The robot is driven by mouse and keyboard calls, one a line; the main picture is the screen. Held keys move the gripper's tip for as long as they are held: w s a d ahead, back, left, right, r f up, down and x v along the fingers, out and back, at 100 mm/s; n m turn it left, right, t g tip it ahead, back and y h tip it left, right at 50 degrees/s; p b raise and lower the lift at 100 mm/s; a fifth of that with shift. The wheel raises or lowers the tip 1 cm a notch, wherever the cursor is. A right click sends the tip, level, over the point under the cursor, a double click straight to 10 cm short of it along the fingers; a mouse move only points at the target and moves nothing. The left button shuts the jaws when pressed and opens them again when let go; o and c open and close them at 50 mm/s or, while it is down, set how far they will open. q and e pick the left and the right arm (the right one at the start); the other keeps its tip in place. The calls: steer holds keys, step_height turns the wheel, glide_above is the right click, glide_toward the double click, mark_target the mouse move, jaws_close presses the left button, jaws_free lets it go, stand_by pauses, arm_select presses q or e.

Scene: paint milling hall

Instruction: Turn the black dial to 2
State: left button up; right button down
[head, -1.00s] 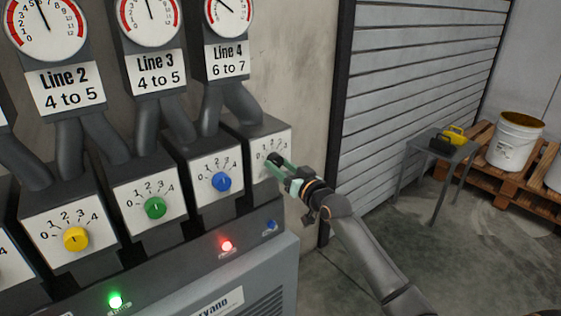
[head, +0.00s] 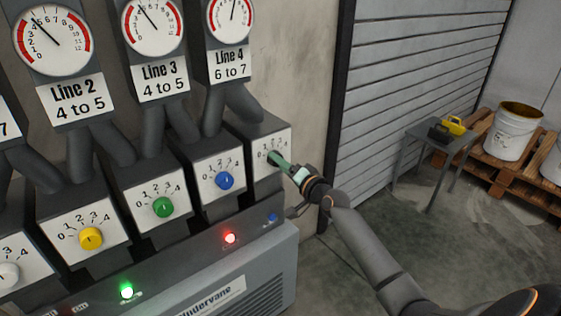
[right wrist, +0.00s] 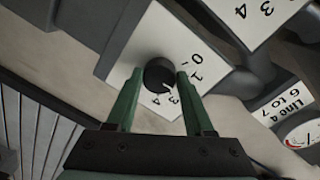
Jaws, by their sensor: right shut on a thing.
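The black dial (right wrist: 160,74) is on a white face numbered 0 to 4, at the right end of the row. In the right wrist view my right gripper (right wrist: 160,90) has its green fingers on either side of it, shut on it. A pale mark on the dial points down toward the numerals there; the right finger covers part of the scale, so I cannot tell the exact number. In the head view the right gripper (head: 277,162) hides most of the dial. The Line 4 gauge (head: 231,16) needle points almost straight up. My left gripper is out of view.
Blue (head: 224,181), green (head: 163,207) and yellow (head: 91,238) dials stand in a row to the left. Below them are a red lamp (head: 230,238) and a green lamp (head: 127,291). A small table (head: 440,148) and a white bucket (head: 510,135) are at right.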

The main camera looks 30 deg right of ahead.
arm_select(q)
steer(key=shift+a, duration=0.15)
arm_select(e)
steer(key=shift+m, duration=0.4)
steer(key=shift+c, duration=1.4)
jaws_free()
arm_select(q)
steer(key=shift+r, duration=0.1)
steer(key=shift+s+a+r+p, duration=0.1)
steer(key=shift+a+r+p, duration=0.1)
steer(key=shift+p, duration=0.3)
arm_select(e)
steer(key=s, duration=1.2)
steer(key=shift+s+d+r, duration=0.25)
steer(key=shift+r, duration=0.2)
